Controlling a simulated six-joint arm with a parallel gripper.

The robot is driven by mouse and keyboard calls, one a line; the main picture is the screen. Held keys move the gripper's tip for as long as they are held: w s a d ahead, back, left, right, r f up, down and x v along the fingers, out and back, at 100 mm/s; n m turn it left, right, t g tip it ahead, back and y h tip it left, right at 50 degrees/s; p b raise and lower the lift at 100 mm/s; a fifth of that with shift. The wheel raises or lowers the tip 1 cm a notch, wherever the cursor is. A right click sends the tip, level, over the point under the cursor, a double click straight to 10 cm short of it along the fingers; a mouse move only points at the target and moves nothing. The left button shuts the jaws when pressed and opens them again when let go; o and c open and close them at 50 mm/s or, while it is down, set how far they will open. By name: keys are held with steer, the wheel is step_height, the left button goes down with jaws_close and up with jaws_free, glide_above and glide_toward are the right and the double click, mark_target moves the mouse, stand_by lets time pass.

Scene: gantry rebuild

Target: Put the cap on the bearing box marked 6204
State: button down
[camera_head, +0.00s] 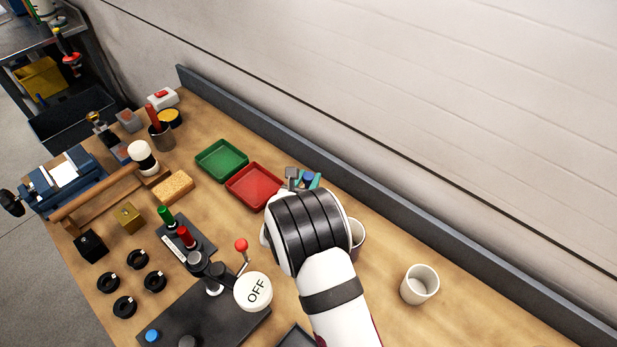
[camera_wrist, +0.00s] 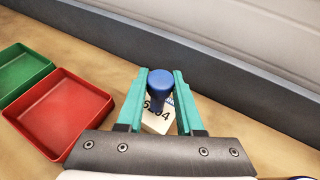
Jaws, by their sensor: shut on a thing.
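My gripper (camera_wrist: 160,92) has teal fingers, shut on a blue round cap (camera_wrist: 160,82). A white label reading 6204, partly covered, shows on the bearing box (camera_wrist: 155,118) just below the cap, between the fingers. Most of the box is hidden by the cap and my gripper. I cannot tell whether the cap touches the box. In the head view the blue cap (camera_head: 308,177) shows small between the fingertips, near the back of the bench, just right of the red tray; my wrist hides what is below.
A red tray (camera_head: 231,196) and a green tray (camera_head: 200,163) lie left of my gripper. A white cup (camera_head: 419,284) is to the right. A dark back rail (camera_wrist: 215,70) runs behind.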

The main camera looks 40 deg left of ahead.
steer(key=c, duration=0.5)
jaws_free()
steer(key=shift+f, duration=0.1)
steer(key=shift+c, duration=0.2)
